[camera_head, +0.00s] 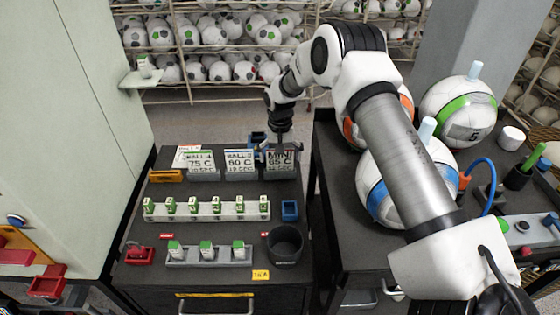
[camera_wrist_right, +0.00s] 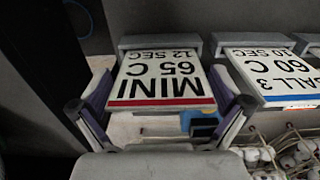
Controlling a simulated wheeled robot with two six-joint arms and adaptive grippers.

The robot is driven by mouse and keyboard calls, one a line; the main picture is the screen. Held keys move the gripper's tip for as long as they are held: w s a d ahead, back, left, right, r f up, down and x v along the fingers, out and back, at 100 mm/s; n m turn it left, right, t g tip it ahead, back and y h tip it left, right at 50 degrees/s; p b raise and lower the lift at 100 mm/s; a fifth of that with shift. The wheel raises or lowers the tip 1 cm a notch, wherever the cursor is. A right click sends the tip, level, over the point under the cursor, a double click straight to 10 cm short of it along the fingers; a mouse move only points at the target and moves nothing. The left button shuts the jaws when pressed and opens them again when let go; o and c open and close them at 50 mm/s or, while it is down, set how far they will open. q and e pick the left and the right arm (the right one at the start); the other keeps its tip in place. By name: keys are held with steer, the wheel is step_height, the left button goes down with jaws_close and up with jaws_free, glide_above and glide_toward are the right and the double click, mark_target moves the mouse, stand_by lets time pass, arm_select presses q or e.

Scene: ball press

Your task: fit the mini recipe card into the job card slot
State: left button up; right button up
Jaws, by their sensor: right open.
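The mini recipe card (camera_head: 281,157), white with "MINI 65 C" and a red stripe, stands in a grey holder at the back right of the dark table. It also shows upside down in the wrist view (camera_wrist_right: 162,76). My right gripper (camera_head: 281,142) is above and at the card in the head view. In the wrist view my right gripper (camera_wrist_right: 160,115) is open, with one finger on each side of the card. Whether either finger touches it, I cannot tell. My left gripper is not in view. I cannot tell which thing is the job card slot.
Two other recipe cards, "75 C" (camera_head: 200,162) and "60 C" (camera_head: 241,161), stand to the left. In front are a rack of small green-topped bottles (camera_head: 207,212), a dark cup (camera_head: 285,245) and a blue container (camera_head: 290,210). Large balls (camera_head: 458,110) are at right.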

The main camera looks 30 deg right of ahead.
steer(key=shift+s+a+r, duration=0.2)
steer(key=shift+s+r, duration=0.05)
steer(key=c, duration=0.9)
steer(key=shift+f, duration=0.1)
steer(key=shift+w+d, duration=0.1)
